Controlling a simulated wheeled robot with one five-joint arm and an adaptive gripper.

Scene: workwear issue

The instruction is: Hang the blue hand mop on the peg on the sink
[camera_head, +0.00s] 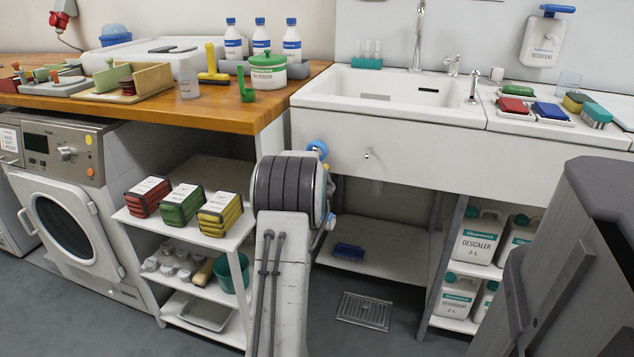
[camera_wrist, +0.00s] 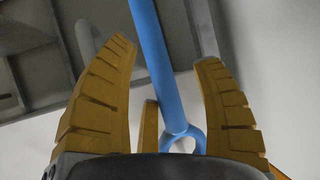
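In the wrist view my gripper (camera_wrist: 168,55) has long ribbed yellow fingers on either side of a light blue handle (camera_wrist: 160,65). The handle ends in a blue ring (camera_wrist: 184,138) close to my palm. A gap shows between the handle and the right finger; whether any finger presses on the handle is unclear. The mop head is out of the wrist view. A small metal peg (camera_head: 367,153) sticks out of the white sink's front (camera_head: 420,150), right of my arm. The peg looks empty.
A dark blue item (camera_head: 349,251) lies on the low shelf (camera_head: 385,270) under the sink. A shelf unit (camera_head: 238,238) with boxed goods stands left of my arm. Canisters (camera_head: 477,240) stand at the lower right. The sink front around the peg is clear.

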